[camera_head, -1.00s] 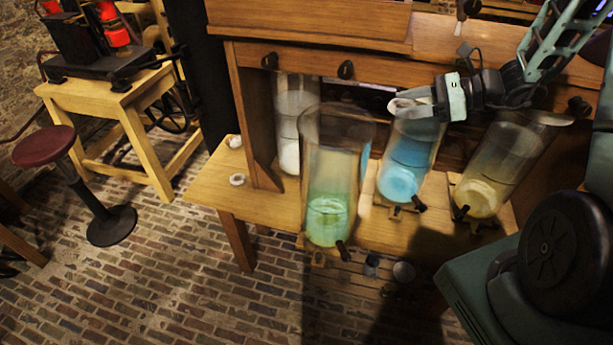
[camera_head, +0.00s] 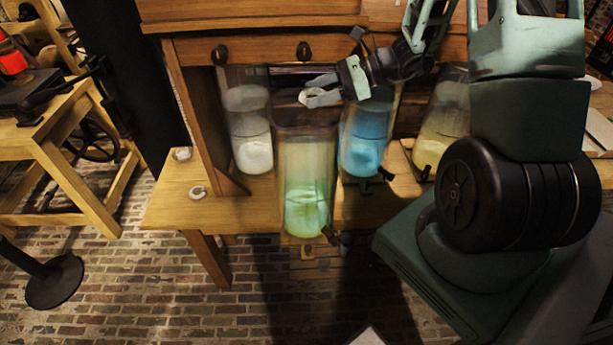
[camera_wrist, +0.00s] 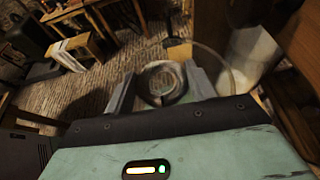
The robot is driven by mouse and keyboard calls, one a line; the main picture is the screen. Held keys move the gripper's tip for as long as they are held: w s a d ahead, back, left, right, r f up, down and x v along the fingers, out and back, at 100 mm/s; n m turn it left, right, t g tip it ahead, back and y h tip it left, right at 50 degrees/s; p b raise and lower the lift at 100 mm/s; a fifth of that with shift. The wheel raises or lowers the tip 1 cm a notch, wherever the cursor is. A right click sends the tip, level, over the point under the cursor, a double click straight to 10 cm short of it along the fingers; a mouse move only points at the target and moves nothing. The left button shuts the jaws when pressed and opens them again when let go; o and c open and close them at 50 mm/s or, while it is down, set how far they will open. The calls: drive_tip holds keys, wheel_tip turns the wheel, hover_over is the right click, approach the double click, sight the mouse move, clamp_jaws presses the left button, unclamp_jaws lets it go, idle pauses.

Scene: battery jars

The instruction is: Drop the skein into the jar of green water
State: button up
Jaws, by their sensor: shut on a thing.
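The jar of green water (camera_head: 305,185) is a tall clear cylinder at the front of the wooden bench. My gripper (camera_head: 318,94) is at the height of its rim in the head view, over the right part of its mouth. The fingers are shut on a small pale skein (camera_head: 311,99). In the wrist view the skein (camera_wrist: 163,83) shows as a grey coil between the two fingers. A thin curved rim shows around the fingers there. The skein looks to be above the water, but its exact height over the rim is hard to tell.
A blue-water jar (camera_head: 364,140) stands close on the right, and a yellowish jar (camera_head: 440,130) beyond it. A jar with white contents (camera_head: 250,125) stands behind left. A drawer front (camera_head: 260,50) rises behind.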

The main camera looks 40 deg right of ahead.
wheel_tip(320, 180, down, 2)
drive_tip(key=shift+f+b, duration=0.1)
drive_tip(key=shift+b, duration=0.35)
drive_tip(key=o, duration=1)
drive_tip(key=shift+o, duration=0.2)
drive_tip(key=shift+d, duration=0.15)
drive_tip(key=b+v, duration=0.5)
drive_tip(key=v, duration=1.2)
drive_tip(key=shift+s, duration=0.25)
